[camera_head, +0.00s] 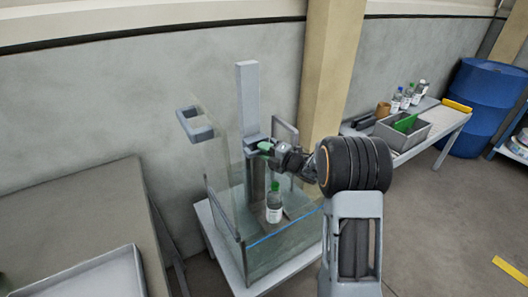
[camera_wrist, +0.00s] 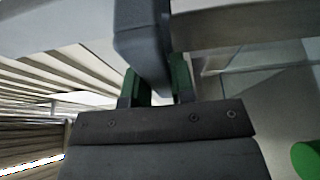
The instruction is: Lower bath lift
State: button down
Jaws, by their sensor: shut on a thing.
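A clear-walled bath (camera_head: 268,262) stands on a light table, with a blue line across its front wall. The lift's tall grey column (camera_head: 247,95) rises from it. A clear bottle (camera_head: 274,208) with a green cap and white label stands upright inside the bath walls, below my gripper. I cannot tell how deep it sits. My gripper (camera_head: 263,149) is at the column, above the bottle. In the wrist view my gripper (camera_wrist: 155,85) has its green pads shut on a grey bar, the lift handle (camera_wrist: 142,35). The green cap (camera_wrist: 305,160) shows at lower right.
A grey bracket frame (camera_head: 195,125) is at the bath's upper left. A bench (camera_head: 35,225) with a tray (camera_head: 85,278) is at lower left. At right, a table holds a grey bin (camera_head: 403,130) and several bottles (camera_head: 407,97), near a blue drum (camera_head: 485,100).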

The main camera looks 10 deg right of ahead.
notch_tip(320, 180, down, 5)
jog(key=b, duration=0.5)
jog(key=shift+r, duration=0.1)
jog(key=c, duration=1)
grip_release()
jog(key=shift+o, duration=0.2)
jog(key=shift+r, duration=0.1)
notch_tip(320, 180, up, 3)
jog(key=shift+f+p, duration=0.1)
jog(key=shift+p, duration=0.3)
jog(key=s+r+p, duration=0.1)
jog(key=s+r, duration=0.9)
jog(key=s, duration=0.4)
